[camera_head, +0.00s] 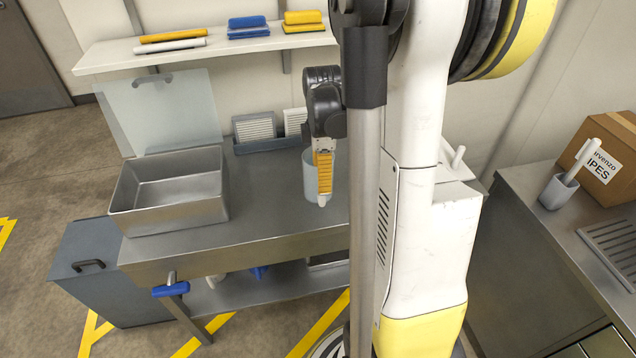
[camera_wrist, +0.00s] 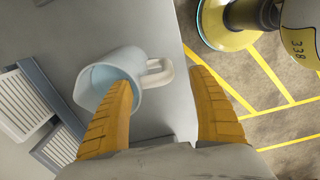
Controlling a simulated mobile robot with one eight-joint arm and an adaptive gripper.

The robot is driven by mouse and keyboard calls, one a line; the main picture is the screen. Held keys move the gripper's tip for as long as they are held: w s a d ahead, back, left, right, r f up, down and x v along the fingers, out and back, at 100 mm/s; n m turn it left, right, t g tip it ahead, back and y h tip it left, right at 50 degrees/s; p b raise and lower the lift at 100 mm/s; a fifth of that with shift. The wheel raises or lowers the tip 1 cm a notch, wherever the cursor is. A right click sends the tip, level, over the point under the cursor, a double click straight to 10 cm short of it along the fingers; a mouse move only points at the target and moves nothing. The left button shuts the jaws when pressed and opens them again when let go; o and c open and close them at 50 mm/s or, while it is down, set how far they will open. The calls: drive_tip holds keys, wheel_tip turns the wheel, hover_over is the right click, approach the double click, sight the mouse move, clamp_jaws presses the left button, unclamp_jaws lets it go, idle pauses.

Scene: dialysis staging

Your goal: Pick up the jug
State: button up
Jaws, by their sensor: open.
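The jug (camera_wrist: 125,62) is pale translucent blue-grey with a white handle (camera_wrist: 157,73), and stands upright on the steel table. In the head view the jug (camera_head: 309,180) is partly hidden behind my gripper (camera_head: 323,195). In the wrist view my gripper (camera_wrist: 163,80) is open, its two yellow fingers apart. The handle shows between the fingertips, and the left finger overlaps the jug's body. I cannot tell whether any finger touches the jug.
A steel basin (camera_head: 170,215) with a raised translucent lid (camera_head: 160,105) stands left on the table. A grey tray with white louvred items (camera_head: 254,129) sits behind the jug. A shelf (camera_head: 205,46) hangs above. A second counter with a cardboard box (camera_head: 612,160) is right.

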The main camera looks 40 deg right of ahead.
wheel_tip(320, 180, down, 4)
drive_tip(key=shift+d+b, duration=0.1)
drive_tip(key=shift+b, duration=0.65)
drive_tip(key=shift+r, duration=0.15)
drive_tip(key=c, duration=1.4)
drive_tip(key=shift+r, duration=0.1)
drive_tip(key=shift+r+p, duration=1.25)
drive_tip(key=shift+r, duration=0.75)
drive_tip(key=s+d+r+p, duration=0.2)
drive_tip(key=s+r+p, duration=0.2)
drive_tip(key=s, duration=0.7)
drive_tip(key=shift+d+r, duration=0.3)
drive_tip(key=shift+r, duration=1.05)
